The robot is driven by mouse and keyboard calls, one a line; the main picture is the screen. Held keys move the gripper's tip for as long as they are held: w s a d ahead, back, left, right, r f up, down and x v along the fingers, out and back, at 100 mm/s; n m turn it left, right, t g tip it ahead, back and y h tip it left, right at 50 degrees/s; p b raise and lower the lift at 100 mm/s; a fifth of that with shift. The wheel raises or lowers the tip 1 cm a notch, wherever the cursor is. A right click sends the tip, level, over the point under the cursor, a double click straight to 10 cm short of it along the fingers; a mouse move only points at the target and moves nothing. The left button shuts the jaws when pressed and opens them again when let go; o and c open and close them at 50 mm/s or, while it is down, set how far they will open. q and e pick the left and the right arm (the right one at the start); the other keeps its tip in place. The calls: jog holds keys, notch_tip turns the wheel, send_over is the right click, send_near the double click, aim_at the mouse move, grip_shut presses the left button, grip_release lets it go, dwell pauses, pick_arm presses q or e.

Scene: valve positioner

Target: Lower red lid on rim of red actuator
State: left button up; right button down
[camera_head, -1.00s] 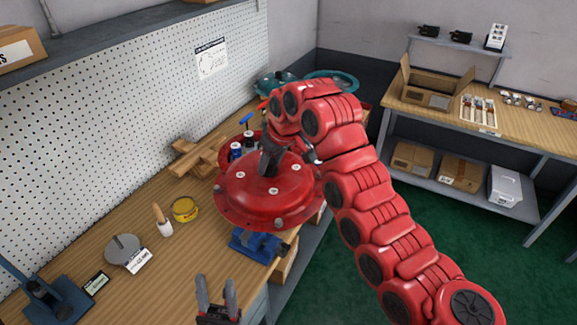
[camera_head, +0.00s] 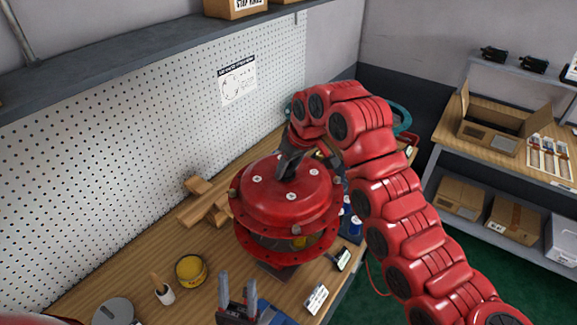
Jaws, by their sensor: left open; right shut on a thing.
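The red lid (camera_head: 284,192) is a domed disc with pale bolts. My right gripper (camera_head: 287,172) is shut on its top and holds it over the red actuator (camera_head: 262,244). The actuator's round red rim shows below the lid, with a gap at the front where dark and yellow inner parts show. The lid looks roughly level and close above the rim; whether it touches at the back is hidden. My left gripper (camera_head: 237,292) is open and empty at the bottom of the view, in front of the actuator.
A yellow tin (camera_head: 190,270), a brush (camera_head: 162,290) and a grey disc (camera_head: 113,312) lie on the bench at left. Wooden blocks (camera_head: 205,203) stand left of the actuator. Blue bottles and small cards are at its right. Cardboard boxes stand on the right-hand bench.

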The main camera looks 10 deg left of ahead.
aim_at(291, 182)
jog(key=shift+r, duration=0.3)
jog(key=shift+s, duration=0.25)
jog(key=shift+w+f+b, duration=0.15)
jog(key=shift+f+b, duration=0.15)
jog(key=shift+f, duration=0.25)
jog(key=shift+f+b, duration=1.3)
jog(key=shift+f, duration=1.55)
jog(key=shift+f+b, duration=0.15)
jog(key=shift+b, duration=0.4)
jog(key=shift+f+b, duration=0.1)
jog(key=shift+b, duration=0.25)
jog(key=shift+f+b, duration=0.45)
jog(key=shift+f, duration=0.1)
